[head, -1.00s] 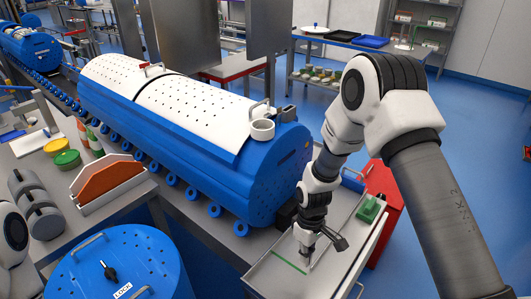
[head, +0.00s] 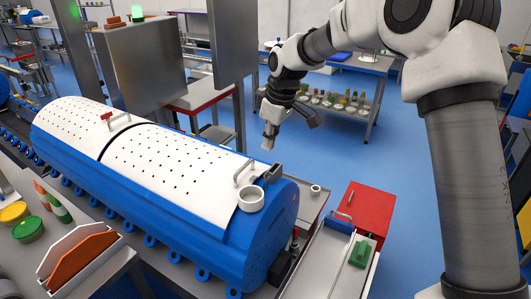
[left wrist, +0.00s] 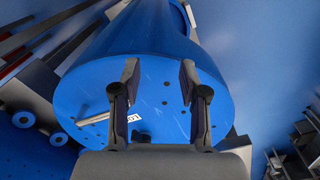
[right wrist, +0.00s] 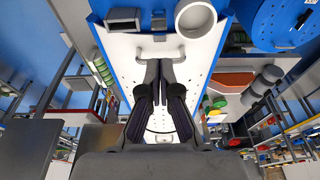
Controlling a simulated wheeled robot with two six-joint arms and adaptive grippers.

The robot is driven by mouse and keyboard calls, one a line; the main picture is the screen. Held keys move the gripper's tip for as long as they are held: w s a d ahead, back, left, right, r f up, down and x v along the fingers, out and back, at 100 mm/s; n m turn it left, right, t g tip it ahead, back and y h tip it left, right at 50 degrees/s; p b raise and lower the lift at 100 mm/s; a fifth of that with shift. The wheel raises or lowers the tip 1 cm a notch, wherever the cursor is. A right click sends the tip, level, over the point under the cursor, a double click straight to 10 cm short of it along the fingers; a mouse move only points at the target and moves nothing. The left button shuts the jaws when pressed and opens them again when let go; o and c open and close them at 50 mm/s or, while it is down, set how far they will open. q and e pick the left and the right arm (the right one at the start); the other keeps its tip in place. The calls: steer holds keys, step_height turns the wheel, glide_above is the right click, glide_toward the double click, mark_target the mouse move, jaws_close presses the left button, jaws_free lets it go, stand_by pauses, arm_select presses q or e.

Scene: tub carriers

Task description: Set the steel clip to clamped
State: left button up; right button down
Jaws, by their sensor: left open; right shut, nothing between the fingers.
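A dark grey piece that looks like the steel clip (head: 273,172) sits at the near end of the white perforated lid (head: 175,160) on the long blue drum (head: 222,255). It also shows at the top of the right wrist view (right wrist: 123,19). I cannot tell whether it is clamped. A grey handle (head: 243,172) and a pale ring (head: 250,198) are beside it. My right gripper (head: 268,143) is shut and empty, above and behind the lid's end, apart from the clip. My left gripper (left wrist: 160,72) is open and empty, facing a blue tub (left wrist: 150,45) with a label.
A grey tray (head: 320,262) with a green block (head: 360,254) stands right of the drum, beside a red cabinet (head: 362,212). Tall grey panels (head: 145,75) stand behind the drum. A side table at left holds an orange-and-white holder (head: 80,258) and several coloured lids.

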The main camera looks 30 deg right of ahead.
steer(key=x, duration=0.9)
steer(key=shift+w, duration=0.1)
arm_select(q)
steer(key=shift+w, duration=0.2)
arm_select(e)
steer(key=shift+w+f, duration=0.2)
steer(key=shift+f, duration=0.05)
